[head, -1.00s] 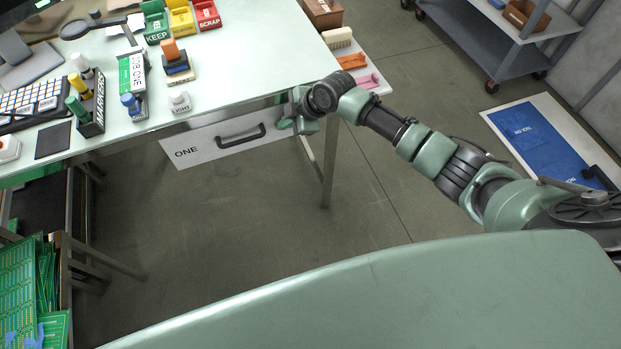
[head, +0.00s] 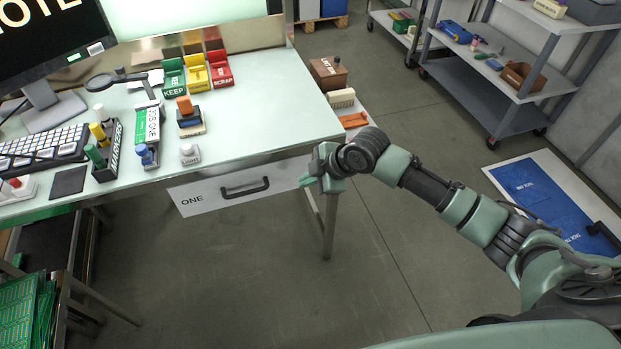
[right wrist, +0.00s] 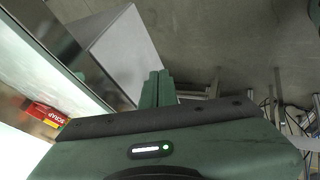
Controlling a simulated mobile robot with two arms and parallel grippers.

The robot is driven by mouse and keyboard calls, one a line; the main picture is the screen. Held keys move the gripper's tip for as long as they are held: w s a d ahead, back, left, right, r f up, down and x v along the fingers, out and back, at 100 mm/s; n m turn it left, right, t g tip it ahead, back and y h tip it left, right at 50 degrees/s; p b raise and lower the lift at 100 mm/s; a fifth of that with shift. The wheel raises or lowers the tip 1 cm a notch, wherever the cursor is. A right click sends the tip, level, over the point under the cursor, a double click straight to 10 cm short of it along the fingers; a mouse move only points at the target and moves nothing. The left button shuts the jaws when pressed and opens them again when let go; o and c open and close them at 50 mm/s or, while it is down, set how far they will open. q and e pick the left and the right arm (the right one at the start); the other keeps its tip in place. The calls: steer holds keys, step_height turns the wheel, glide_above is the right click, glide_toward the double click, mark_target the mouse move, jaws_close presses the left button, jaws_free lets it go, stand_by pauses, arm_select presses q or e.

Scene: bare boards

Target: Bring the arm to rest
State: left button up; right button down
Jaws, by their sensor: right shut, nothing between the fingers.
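My right arm comes in from the right in the head view. Its gripper (head: 308,181) is beside the right end of the white drawer front (head: 205,197) marked ONE, below the table's right front corner. I cannot tell whether it touches the drawer front. In the right wrist view the two green fingers (right wrist: 158,88) are together with nothing between them. The drawer has a black handle (head: 245,188), which is free of the gripper. My left gripper is not in view.
The pale table (head: 240,125) carries a keyboard (head: 45,146), markers, and green, yellow and red holders (head: 219,69). A grey shelf cart (head: 490,80) stands at the back right. A white-and-blue floor mat (head: 540,190) lies at right. Floor below the drawer is clear.

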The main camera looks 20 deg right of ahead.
steer(key=s+d+f+m+h, duration=0.1)
steer(key=d+f+m, duration=0.2)
steer(key=f, duration=0.4)
steer(key=s+d+f+m+h, duration=0.1)
steer(key=d+f+m, duration=0.2)
steer(key=f, duration=0.5)
steer(key=s+d+f+m+h, duration=0.2)
steer(key=s+d+f+m, duration=0.15)
steer(key=s+f, duration=0.95)
steer(key=s+a+f+m+g, duration=0.1)
steer(key=s+f, duration=0.5)
steer(key=s, duration=0.5)
steer(key=s+a+f+m+g, duration=0.1)
steer(key=s+f, duration=0.5)
steer(key=s, duration=0.6)
steer(key=s+a+f+m+g, duration=0.1)
steer(key=s+f+m+g, duration=0.1)
steer(key=s+f, duration=0.4)
steer(key=s, duration=0.5)
steer(key=shift+s+m+g+h, duration=0.2)
steer(key=shift+m+g+h, duration=0.1)
steer(key=shift+m+g, duration=0.1)
